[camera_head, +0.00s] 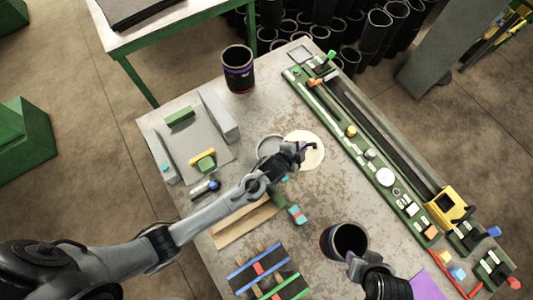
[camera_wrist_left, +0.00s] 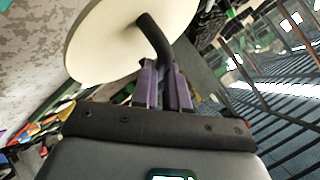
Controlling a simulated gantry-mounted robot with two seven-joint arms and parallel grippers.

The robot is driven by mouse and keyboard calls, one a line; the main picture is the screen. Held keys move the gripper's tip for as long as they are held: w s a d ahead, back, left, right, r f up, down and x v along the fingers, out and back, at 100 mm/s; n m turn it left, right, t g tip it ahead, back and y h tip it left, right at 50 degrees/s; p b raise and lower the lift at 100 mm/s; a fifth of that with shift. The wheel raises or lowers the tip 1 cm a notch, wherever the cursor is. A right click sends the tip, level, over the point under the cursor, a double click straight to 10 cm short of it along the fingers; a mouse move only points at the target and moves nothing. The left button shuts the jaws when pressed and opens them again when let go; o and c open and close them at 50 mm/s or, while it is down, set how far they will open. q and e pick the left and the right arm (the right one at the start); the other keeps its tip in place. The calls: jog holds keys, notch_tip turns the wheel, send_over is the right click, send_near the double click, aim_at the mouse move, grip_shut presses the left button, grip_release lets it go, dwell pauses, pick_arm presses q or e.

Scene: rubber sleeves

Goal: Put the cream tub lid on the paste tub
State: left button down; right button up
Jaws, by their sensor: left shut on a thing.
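The cream tub lid (camera_head: 311,158) is a pale disc near the table's middle, with a dark curved handle. My left gripper (camera_head: 300,147) is shut on that handle; the wrist view shows the purple-lined fingers (camera_wrist_left: 163,85) closed at the handle (camera_wrist_left: 152,35), with the lid (camera_wrist_left: 105,45) beyond. Whether the lid touches the table is unclear. A dark open tub (camera_head: 346,240) stands at the lower right, and a similar tub (camera_head: 238,70) with a purple band stands at the back; I cannot tell which is the paste tub. My right gripper (camera_head: 354,262) is at the near tub's rim, its fingers unclear.
A grey round piece (camera_head: 268,146) lies left of the lid, partly hidden. A long green rail board (camera_head: 350,125) runs along the right side. A grey fixture (camera_head: 205,150) is on the left. Blue and green strips (camera_head: 257,265) lie in front. Bare table surrounds the back tub.

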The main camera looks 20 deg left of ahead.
pick_arm(q)
jog(key=shift+w+a+f+b, duration=0.15)
jog(key=shift+w+a+b, duration=0.25)
jog(key=shift+w+b, duration=0.25)
jog(key=a+f+b, duration=0.2)
jog(key=a+f, duration=0.1)
jog(key=s+a+f+b, duration=0.1)
jog(key=a+f+b, duration=0.5)
jog(key=a, duration=0.1)
jog(key=shift+s+a+f, duration=0.1)
jog(key=shift+s+f, duration=0.25)
jog(key=shift+s, duration=0.05)
jog(key=shift+f, duration=0.15)
pick_arm(e)
notch_tip(320, 180, down, 9)
jog(key=shift+w+d, duration=0.2)
jog(key=shift+w, duration=0.15)
pick_arm(q)
jog(key=c, duration=1.1)
grip_release()
jog(key=shift+c, duration=0.2)
pick_arm(e)
jog(key=shift+f, duration=0.1)
pick_arm(q)
jog(key=shift+s, duration=0.15)
